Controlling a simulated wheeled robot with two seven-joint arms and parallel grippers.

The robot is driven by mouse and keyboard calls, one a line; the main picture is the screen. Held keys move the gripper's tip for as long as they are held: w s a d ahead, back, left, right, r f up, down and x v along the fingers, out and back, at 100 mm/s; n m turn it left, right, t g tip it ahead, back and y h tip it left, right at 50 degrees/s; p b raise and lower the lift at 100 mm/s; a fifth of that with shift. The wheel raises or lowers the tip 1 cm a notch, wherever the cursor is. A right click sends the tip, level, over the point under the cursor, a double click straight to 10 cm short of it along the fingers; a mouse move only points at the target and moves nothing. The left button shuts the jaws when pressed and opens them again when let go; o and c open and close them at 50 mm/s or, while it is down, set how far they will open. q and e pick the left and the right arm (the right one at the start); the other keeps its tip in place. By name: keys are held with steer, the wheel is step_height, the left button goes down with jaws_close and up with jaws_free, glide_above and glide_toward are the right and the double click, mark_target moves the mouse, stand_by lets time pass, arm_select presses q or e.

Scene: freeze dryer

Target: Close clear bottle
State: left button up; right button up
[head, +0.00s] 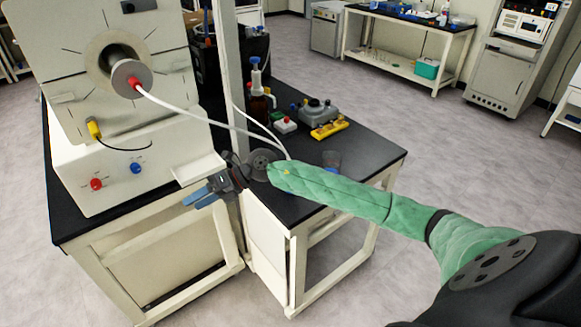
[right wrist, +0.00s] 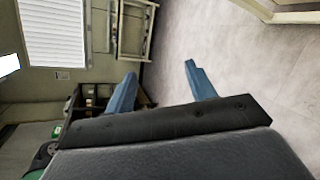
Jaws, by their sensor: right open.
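A small clear container (head: 331,158), perhaps the clear bottle, stands on the black bench just behind my green-sleeved right forearm. Its lower part is hidden by the arm, and I cannot tell whether it has a lid on. My right gripper (head: 197,197) is left of it, at the bench's front edge below the white machine. Its two blue fingers point left and are apart; in the right wrist view the gripper (right wrist: 160,78) is open with nothing between the fingers. My left gripper is in neither view.
A white machine (head: 130,170) with a round port stands at the left. A pale hose (head: 215,122) runs from it toward my right arm. A brown bottle (head: 258,106), a grey device (head: 318,112) and a yellow item (head: 330,129) stand behind. A post (head: 233,80) rises by the gripper.

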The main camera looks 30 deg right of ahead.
steer(key=w+d+r+g+h, duration=0.1)
steer(key=d+h, duration=0.3)
steer(key=d, duration=0.6)
steer(key=w+d+r+h, duration=0.1)
steer(key=d+h, duration=0.4)
steer(key=d, duration=0.6)
steer(key=w+d+r+g+h+p, duration=0.1)
steer(key=d+h, duration=0.3)
steer(key=d, duration=0.6)
steer(key=shift+w+d+r+g+h, duration=0.25)
steer(key=shift+w+g+h, duration=0.05)
steer(key=shift+w, duration=0.25)
steer(key=shift+d+r, duration=0.1)
steer(key=shift+d, duration=0.15)
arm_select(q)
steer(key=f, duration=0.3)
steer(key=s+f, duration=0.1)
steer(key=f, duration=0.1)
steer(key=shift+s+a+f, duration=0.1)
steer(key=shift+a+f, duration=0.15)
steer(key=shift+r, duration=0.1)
